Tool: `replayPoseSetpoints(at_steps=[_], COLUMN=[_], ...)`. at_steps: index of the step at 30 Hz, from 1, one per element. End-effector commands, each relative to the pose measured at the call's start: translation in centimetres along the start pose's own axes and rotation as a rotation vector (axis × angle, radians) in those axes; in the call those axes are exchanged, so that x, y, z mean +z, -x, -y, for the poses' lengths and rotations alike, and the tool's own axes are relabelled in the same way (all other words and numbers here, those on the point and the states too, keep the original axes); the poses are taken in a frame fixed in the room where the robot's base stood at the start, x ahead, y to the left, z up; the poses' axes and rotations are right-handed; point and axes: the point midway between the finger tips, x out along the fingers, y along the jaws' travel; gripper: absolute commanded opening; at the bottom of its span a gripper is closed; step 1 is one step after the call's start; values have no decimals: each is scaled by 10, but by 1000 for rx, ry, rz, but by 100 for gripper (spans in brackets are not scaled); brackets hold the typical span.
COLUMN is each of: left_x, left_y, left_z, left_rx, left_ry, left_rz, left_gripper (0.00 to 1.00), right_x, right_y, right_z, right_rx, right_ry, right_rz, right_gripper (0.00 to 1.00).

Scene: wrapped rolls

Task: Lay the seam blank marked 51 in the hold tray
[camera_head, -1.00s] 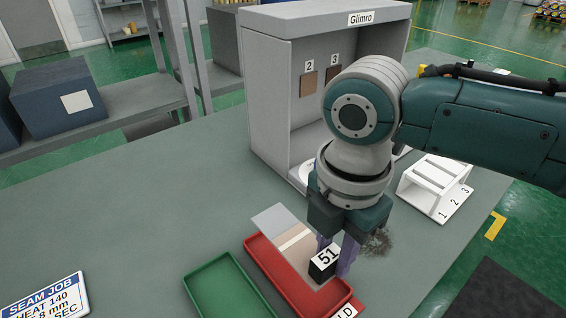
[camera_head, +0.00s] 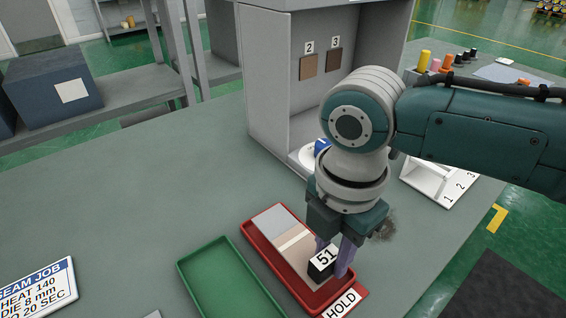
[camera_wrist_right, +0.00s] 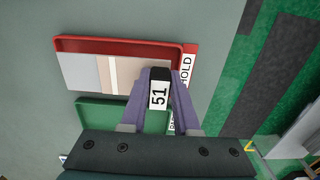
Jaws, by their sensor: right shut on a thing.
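The seam blank marked 51 (camera_head: 278,230) is a flat strip with grey, tan and pale bands and a black end block bearing a white 51 label. It lies within the outline of the red hold tray (camera_head: 259,255), lengthwise; I cannot tell whether it rests fully on the floor. The right gripper (camera_head: 333,259) points down at the tray's near end and is shut on the black block. The right wrist view shows the blank (camera_wrist_right: 82,72) inside the red rim (camera_wrist_right: 120,43), with the gripper (camera_wrist_right: 160,85) on its block. My left gripper is not in view.
An empty green tray (camera_head: 222,278) stands left of the red one. A HOLD label (camera_head: 342,304) is at the red tray's near end. A grey cabinet (camera_head: 275,90), a white numbered rack (camera_head: 440,180) and a job sign (camera_head: 38,290) stand around.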

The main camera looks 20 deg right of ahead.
Motion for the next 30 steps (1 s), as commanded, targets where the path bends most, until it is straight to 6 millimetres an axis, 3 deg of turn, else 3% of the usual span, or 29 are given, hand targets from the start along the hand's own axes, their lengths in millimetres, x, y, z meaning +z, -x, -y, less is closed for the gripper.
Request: replayPoseSetpoints(at_steps=[30], left_x=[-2], left_y=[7], left_z=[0], left_rx=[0], left_ry=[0], left_rz=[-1], left_gripper=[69], right_x=[0], right_y=[0], right_z=[0], right_rx=[0], right_ry=[1], right_rz=[0], right_gripper=[0])
